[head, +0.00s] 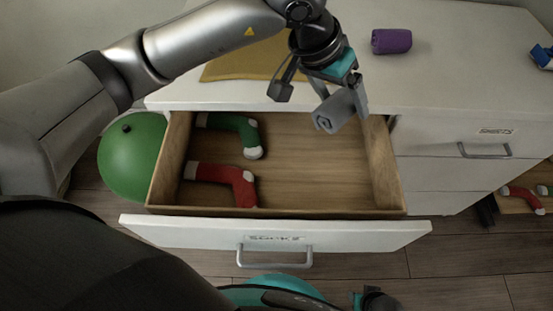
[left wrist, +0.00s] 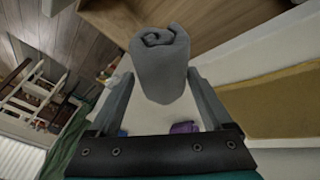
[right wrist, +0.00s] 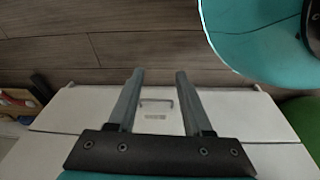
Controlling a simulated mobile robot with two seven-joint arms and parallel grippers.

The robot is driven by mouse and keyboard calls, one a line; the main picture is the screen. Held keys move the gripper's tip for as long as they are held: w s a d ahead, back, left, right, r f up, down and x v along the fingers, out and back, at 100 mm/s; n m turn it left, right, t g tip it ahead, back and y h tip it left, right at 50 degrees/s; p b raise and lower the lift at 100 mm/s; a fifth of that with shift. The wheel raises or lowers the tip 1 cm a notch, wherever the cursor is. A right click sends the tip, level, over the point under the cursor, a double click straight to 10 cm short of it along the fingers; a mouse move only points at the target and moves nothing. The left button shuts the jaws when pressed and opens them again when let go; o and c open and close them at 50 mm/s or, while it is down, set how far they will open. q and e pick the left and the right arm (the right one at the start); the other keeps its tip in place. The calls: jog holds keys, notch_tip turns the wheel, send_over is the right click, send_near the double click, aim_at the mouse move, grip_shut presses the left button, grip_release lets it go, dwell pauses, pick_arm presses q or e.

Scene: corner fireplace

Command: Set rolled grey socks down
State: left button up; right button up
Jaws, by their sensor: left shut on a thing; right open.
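The rolled grey socks (head: 330,116) are held by my left gripper (head: 343,98), which is shut on them. They hang over the right part of the open drawer (head: 290,185), labelled for socks. In the left wrist view the grey roll (left wrist: 160,65) shows its spiral end between the two fingers. A green sock (head: 238,132) and a red sock (head: 225,178), both with white ends, lie in the left half of the drawer. My right gripper (right wrist: 155,95) is open and empty in the right wrist view, facing a white drawer front with a handle.
A purple roll (head: 391,41) and a blue-and-white item (head: 543,56) are on the white dresser top (head: 460,80). A tan cloth (head: 245,66) lies behind the drawer. A green ball (head: 133,155) is on the floor at left. The drawer's middle and right floor is clear.

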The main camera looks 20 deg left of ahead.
pick_arm(q)
jog(key=shift+s+d+f+m, duration=0.15)
jog(key=shift+d+f, duration=0.25)
jog(key=shift+d, duration=0.2)
jog(key=shift+d+f+m, duration=0.15)
jog(key=shift+d+f, duration=0.25)
jog(key=shift+d, duration=0.2)
jog(key=b, duration=0.5)
send_near(337, 174)
jog(key=shift+w+d+r, duration=0.2)
jog(key=shift+w+d, duration=0.1)
jog(key=shift+d, duration=0.15)
jog(key=shift+w+d+r, duration=0.2)
jog(key=shift+w+d, duration=0.1)
jog(key=shift+d, duration=0.1)
jog(key=shift+f+b, duration=0.75)
jog(key=shift+f, duration=1.6)
pick_arm(e)
jog(key=w+a+r, duration=0.1)
jog(key=w+r, duration=0.2)
jog(key=r, duration=0.3)
jog(key=w+a+r+t, duration=0.1)
jog(key=w+r, duration=0.2)
jog(key=r, duration=0.4)
jog(key=shift+a+t, duration=0.3)
jog(key=shift+a, duration=0.05)
jog(key=shift+r, duration=0.1)
